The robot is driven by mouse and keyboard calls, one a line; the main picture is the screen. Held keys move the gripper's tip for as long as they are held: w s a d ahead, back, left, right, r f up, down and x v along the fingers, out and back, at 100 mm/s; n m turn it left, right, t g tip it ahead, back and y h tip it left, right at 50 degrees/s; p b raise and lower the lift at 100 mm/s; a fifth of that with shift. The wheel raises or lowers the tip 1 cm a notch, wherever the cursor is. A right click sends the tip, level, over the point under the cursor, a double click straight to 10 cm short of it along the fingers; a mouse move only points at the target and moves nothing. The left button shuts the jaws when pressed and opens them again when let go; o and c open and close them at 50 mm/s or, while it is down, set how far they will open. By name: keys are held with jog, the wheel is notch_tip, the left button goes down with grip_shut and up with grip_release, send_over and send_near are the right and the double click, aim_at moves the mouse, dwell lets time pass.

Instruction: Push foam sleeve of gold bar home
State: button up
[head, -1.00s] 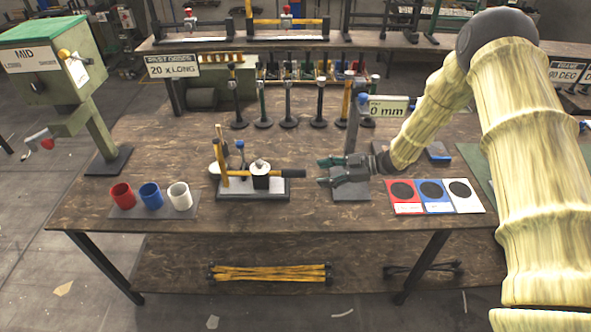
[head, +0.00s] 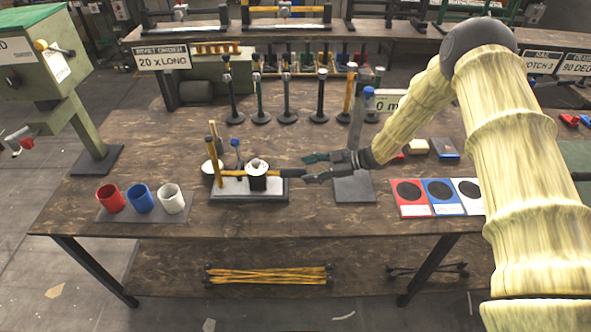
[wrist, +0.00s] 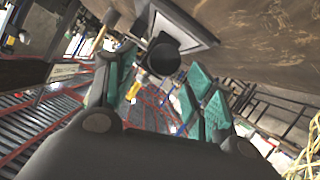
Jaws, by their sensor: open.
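The gold bar (head: 233,173) lies level in a fixture on a pale base plate (head: 222,195). A black foam sleeve (head: 291,172) is on its right end and sticks out past the plate. My gripper (head: 306,168) is open, pointing left, with its teal-tipped fingers at the sleeve's free end. In the wrist view the sleeve's dark round end (wrist: 163,56) shows between and beyond the open fingers (wrist: 155,85). I cannot tell whether a finger touches it. A dark clamp with a pale top (head: 258,172) stands over the bar.
Red, blue and white cups (head: 142,198) stand at the left. A grey stand (head: 354,188) is under my gripper. Coloured pads (head: 440,195) lie to the right. Several upright posts (head: 287,98) stand behind the fixture. The table front is clear.

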aim_at(300, 172)
jog(key=shift+p+x, duration=0.95)
jog(key=shift+x, duration=1.75)
grip_shut()
